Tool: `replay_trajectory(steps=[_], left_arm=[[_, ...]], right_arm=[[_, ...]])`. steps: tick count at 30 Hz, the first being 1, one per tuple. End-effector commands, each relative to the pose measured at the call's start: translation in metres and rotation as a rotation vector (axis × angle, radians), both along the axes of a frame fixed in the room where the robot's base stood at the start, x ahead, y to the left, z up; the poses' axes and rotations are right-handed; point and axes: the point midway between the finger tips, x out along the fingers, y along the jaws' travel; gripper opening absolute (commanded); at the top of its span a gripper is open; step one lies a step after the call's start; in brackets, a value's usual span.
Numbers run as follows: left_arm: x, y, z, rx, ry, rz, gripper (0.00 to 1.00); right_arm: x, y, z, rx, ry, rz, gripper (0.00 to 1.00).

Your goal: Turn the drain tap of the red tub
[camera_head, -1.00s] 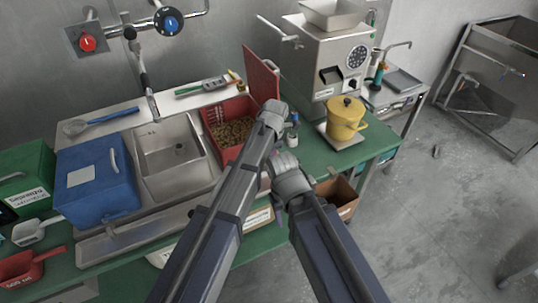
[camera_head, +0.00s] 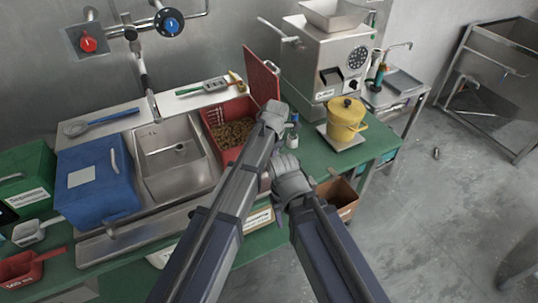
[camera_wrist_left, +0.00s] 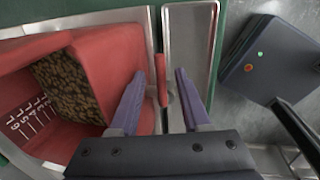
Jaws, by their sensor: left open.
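The red tub (camera_head: 231,156) stands right of the sink in the head view, with brown beans inside and its red lid (camera_head: 262,76) raised. In the left wrist view the tub (camera_wrist_left: 105,70) fills the left side. A narrow red tap handle (camera_wrist_left: 162,82) stands out at its right wall, beside a metal channel. My left gripper (camera_wrist_left: 160,74) is open, its two purple fingers on either side of the handle with gaps showing. I cannot tell how deep the handle sits between them.
A steel sink (camera_head: 150,180) and a blue box (camera_head: 95,190) are left of the tub. A grinder (camera_head: 325,65) and a yellow pot (camera_head: 346,118) stand to the right on the green bench. A cardboard box (camera_head: 342,197) is lower, beside my arm.

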Motion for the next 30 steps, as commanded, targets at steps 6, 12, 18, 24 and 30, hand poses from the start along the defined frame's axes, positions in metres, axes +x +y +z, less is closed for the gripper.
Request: replay_trajectory(steps=[6, 12, 18, 24, 30], left_arm=[[-0.002, -0.001, 0.012, 0.000, 0.000, 0.000, 0.47], [-0.006, -0.002, 0.034, 0.000, 0.000, -0.001, 0.47], [-0.010, -0.005, 0.061, 0.000, 0.000, 0.000, 0.47], [-0.013, -0.006, 0.077, 0.000, 0.000, 0.001, 0.47], [-0.014, -0.007, 0.076, 0.000, 0.000, 0.000, 0.47]], right_arm=[[0.000, 0.000, 0.012, 0.000, 0.000, 0.000, 0.50], [0.000, 0.000, 0.034, 0.000, 0.000, 0.000, 0.50], [0.000, 0.000, 0.061, 0.000, 0.000, 0.001, 0.50], [0.000, 0.000, 0.077, 0.000, 0.000, 0.001, 0.50], [0.000, 0.000, 0.076, 0.000, 0.000, 0.001, 0.50]])
